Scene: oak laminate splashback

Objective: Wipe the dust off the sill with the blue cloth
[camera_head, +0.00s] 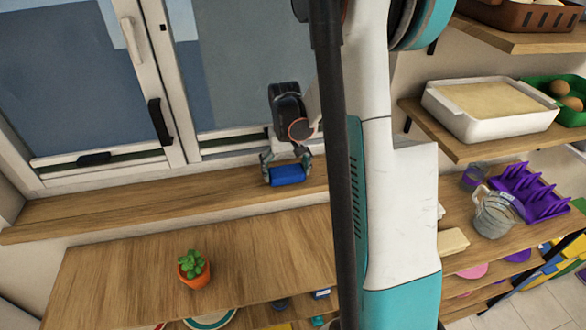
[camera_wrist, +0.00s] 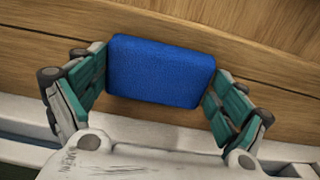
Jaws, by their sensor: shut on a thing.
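The blue cloth (camera_head: 287,174) is a small folded pad between the fingers of my gripper (camera_head: 286,170) in the head view. My gripper is shut on it, at the wooden sill (camera_head: 150,203) below the window. In the wrist view the blue cloth (camera_wrist: 161,71) is gripped at its left and right sides by the green-padded fingers of my gripper (camera_wrist: 160,85). The cloth is over the sill; I cannot tell if it touches. No dust can be made out on the visible part of the sill. My arm hides the sill's right end.
A potted succulent (camera_head: 193,268) stands on the wooden counter (camera_head: 110,275) below the sill. Window handles (camera_head: 160,122) project above the sill. Shelves at right hold a white tray (camera_head: 490,108), a glass jug (camera_head: 493,213) and a purple rack (camera_head: 528,190). The sill left of my gripper is clear.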

